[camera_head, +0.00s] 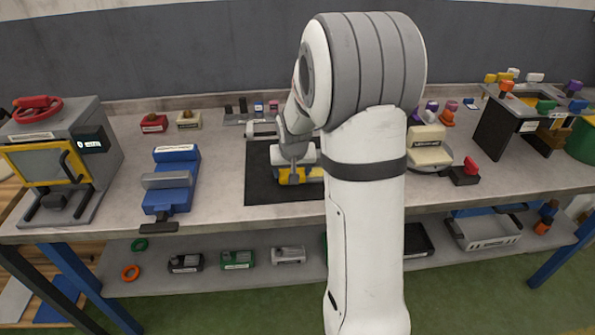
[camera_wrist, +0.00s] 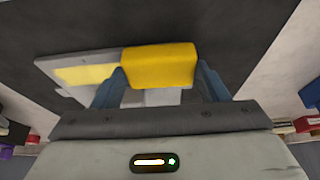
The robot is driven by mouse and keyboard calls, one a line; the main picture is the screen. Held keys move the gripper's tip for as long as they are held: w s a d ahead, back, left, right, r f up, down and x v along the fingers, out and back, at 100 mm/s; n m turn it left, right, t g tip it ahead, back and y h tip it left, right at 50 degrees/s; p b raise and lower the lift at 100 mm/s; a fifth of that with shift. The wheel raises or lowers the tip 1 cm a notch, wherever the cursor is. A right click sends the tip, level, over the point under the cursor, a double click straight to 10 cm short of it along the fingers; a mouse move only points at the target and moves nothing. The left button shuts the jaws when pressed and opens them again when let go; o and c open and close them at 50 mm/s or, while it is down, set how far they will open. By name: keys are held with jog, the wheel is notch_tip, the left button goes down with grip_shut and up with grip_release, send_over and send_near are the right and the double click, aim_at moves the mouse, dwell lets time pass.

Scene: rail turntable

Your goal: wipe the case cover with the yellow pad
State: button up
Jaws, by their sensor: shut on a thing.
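My gripper (camera_wrist: 160,68) is shut on the yellow pad (camera_wrist: 161,62), with one blue-grey finger on each side of it. The case cover (camera_wrist: 50,68) is a flat grey piece with a yellow patch (camera_wrist: 85,74), showing to the left of the pad in the wrist view. Pale grey surface also shows below the pad between the fingers. The pad is over or against the cover; I cannot tell whether they touch. In the head view the yellow pad (camera_head: 291,179) is low over the black mat, and my arm hides much of this area.
The black mat (camera_head: 262,192) lies mid-bench. A blue vise-like fixture (camera_head: 170,185) and a grey box with a yellow-framed door (camera_head: 65,140) stand left. A cream block-topped device (camera_head: 430,148) and a dark rack (camera_head: 505,130) stand right. Small items line the back.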

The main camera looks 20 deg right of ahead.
aim_at(304, 172)
dwell(0.3)
jog(key=shift+s+d+f, duration=0.1)
jog(key=shift+s+d, duration=0.15)
jog(key=shift+d, duration=0.5)
jog(key=shift+s+d+f, duration=0.1)
jog(key=shift+s+d, duration=0.15)
jog(key=shift+d, duration=0.5)
jog(key=shift+d, duration=0.1)
jog(key=shift+s+d, duration=0.15)
jog(key=shift+d, duration=0.05)
jog(key=shift+s+d+r, duration=0.1)
jog(key=shift+s+d, duration=0.05)
jog(key=shift+d, duration=0.45)
jog(key=shift+s+d+r, duration=0.1)
jog(key=shift+s+d, duration=0.05)
jog(key=shift+d, duration=0.45)
jog(key=shift+s+d+r+b, duration=0.15)
jog(key=shift+d+b, duration=0.15)
jog(key=shift+d, duration=0.45)
jog(key=shift+s+d+f+b, duration=0.15)
jog(key=shift+d+b, duration=0.1)
jog(key=shift+d, duration=0.5)
jog(key=shift+r, duration=0.1)
